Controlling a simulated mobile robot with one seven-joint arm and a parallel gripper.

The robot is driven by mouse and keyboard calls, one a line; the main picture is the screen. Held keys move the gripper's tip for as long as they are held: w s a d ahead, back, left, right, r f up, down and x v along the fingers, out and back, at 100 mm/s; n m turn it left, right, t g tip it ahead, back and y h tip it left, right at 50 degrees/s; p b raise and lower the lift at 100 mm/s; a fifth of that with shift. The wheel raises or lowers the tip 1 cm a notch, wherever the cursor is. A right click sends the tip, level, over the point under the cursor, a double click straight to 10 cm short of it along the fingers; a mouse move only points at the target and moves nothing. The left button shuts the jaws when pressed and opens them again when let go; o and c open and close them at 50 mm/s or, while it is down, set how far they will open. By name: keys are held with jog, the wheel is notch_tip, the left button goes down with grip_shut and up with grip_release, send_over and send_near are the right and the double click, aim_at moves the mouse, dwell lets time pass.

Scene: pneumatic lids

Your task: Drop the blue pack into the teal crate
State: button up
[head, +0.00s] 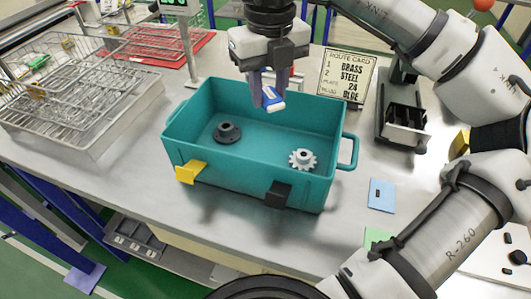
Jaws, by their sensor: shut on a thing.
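My gripper (267,99) points down over the back part of the teal crate (228,165). It is shut on the blue pack (272,98), a small blue and white piece between its fingers. The pack hangs above the crate's floor, near the height of the back rim, and looks tilted. Inside the crate, a dark flanged part (227,132) lies on the left and a white gear (302,159) lies at the front right. The crate stands open on the metal table.
A wire basket (75,90) stands at the left, with a red mat (165,47) behind it. A route card (346,75) stands behind the crate. A dark holder (404,120) and a blue card (381,195) are at the right. The table front is clear.

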jog(key=shift+f+b, duration=0.75)
jog(key=shift+f, duration=0.8)
jog(key=o, duration=1)
notch_tip(320, 180, up, 14)
jog(key=shift+f+p, duration=0.1)
jog(key=shift+p, duration=0.2)
